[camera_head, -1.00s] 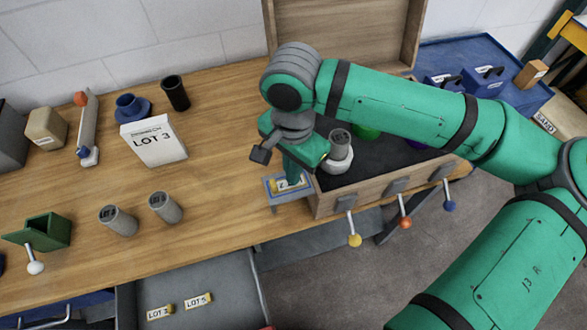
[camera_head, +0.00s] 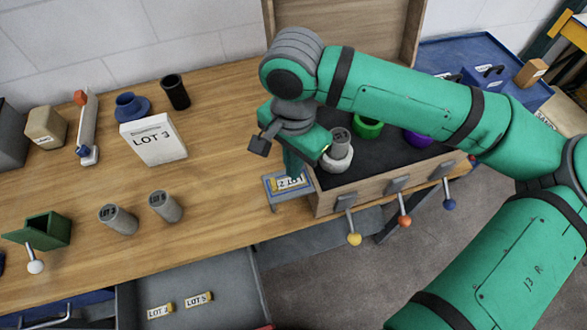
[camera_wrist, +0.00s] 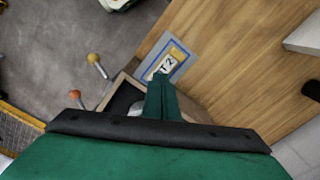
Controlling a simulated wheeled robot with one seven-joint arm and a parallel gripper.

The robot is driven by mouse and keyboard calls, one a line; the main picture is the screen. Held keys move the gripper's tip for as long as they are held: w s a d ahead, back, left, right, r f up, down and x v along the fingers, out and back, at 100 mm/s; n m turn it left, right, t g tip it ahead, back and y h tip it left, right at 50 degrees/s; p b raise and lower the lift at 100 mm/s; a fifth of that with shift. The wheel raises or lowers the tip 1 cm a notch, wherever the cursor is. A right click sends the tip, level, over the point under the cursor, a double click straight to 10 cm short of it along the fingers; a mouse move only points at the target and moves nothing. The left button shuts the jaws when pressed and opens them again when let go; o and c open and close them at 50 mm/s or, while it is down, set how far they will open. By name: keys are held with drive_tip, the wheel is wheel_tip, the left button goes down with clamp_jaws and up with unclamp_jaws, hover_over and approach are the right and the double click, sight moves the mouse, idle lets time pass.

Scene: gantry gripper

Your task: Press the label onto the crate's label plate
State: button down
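The label plate (camera_head: 274,197) is a grey plate with a blue border at the crate's front-left corner. The white label (camera_head: 291,184) with a yellow end lies on it, inside the border, and reads LOT 2, upside down in the head view. The wrist view shows the label (camera_wrist: 165,65) partly covered by my fingers, with the plate (camera_wrist: 187,42) around it. My gripper (camera_head: 293,174) points down just over the label; its green fingers look closed together with nothing between them. I cannot tell whether the fingertips touch the label. The wooden crate (camera_head: 385,190) stands beside the plate.
A grey LOT cylinder stands in a white holder (camera_head: 337,163) in the crate, close to my gripper. Knobbed levers (camera_head: 354,239) stick out in front. An open drawer (camera_head: 225,285) holds two labels.

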drive_tip(key=shift+r, duration=2.2)
